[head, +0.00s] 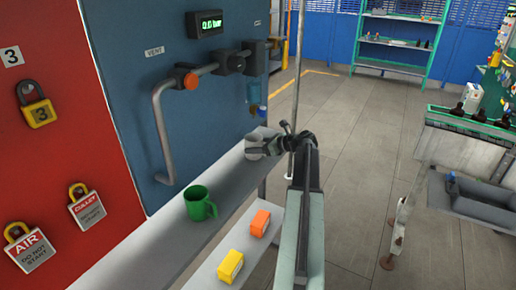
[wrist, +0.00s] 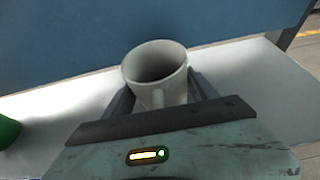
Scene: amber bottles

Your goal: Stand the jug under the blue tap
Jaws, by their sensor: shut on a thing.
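The pale grey jug (head: 252,146) is at the far end of the grey shelf along the blue panel. It stands upright in the wrist view (wrist: 152,68), mouth up, with its handle toward me. My gripper (head: 266,149) is shut on it, one finger on each side in the wrist view (wrist: 165,98). I cannot tell if its base touches the shelf.
A green mug (head: 200,204) stands on the shelf (head: 160,242) nearer me. A lower ledge holds an orange block (head: 260,222) and a yellow block (head: 231,266). A grey pipe (head: 160,135) curves down the panel. A thin upright pole (head: 297,75) stands beside my gripper.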

